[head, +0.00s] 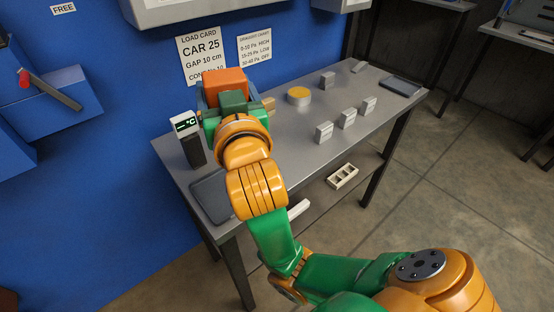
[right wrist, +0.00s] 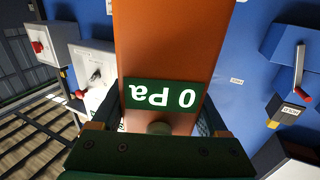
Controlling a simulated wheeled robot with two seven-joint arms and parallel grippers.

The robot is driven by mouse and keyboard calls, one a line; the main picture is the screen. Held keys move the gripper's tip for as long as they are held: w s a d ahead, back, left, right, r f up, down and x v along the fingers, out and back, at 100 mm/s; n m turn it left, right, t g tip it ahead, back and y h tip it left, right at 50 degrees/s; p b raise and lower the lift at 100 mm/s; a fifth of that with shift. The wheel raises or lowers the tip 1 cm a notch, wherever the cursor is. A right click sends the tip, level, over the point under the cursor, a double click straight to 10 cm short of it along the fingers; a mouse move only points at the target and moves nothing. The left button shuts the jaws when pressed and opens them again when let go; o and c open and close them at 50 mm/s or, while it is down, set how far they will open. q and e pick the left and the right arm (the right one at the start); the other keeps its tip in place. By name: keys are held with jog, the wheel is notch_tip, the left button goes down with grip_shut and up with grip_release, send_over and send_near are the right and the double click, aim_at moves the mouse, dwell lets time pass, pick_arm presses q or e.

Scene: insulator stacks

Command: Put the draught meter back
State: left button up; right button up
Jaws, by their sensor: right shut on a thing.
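The draught meter is an orange box (head: 226,82) at the back left of the grey table in the head view. In the right wrist view the orange meter (right wrist: 162,45) fills the middle, and its green display reads "0 Pa", upside down. My right gripper (head: 236,104) is shut on the meter and hides its lower part in the head view. In the right wrist view the fingers of the gripper (right wrist: 158,132) stand on either side of it. I cannot tell whether the meter touches the table or the wall. My left gripper is not in view.
On the grey table (head: 263,138) are a small display device (head: 186,124), a yellow-topped disc (head: 298,95), several grey blocks and two dark flat pads (head: 212,196). A load card (head: 203,55) and a draught chart (head: 255,46) hang on the blue wall. A cream crate (head: 343,176) lies on the lower shelf.

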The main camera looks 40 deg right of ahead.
jog(key=w+d+f+b, duration=0.3)
jog(key=w+d+f, duration=0.2)
jog(key=d+f, duration=0.7)
jog(key=shift+d+f, duration=0.35)
jog(key=shift+d, duration=0.15)
jog(key=o, duration=1.4)
jog(key=p+v, duration=0.6)
jog(key=v, duration=0.6)
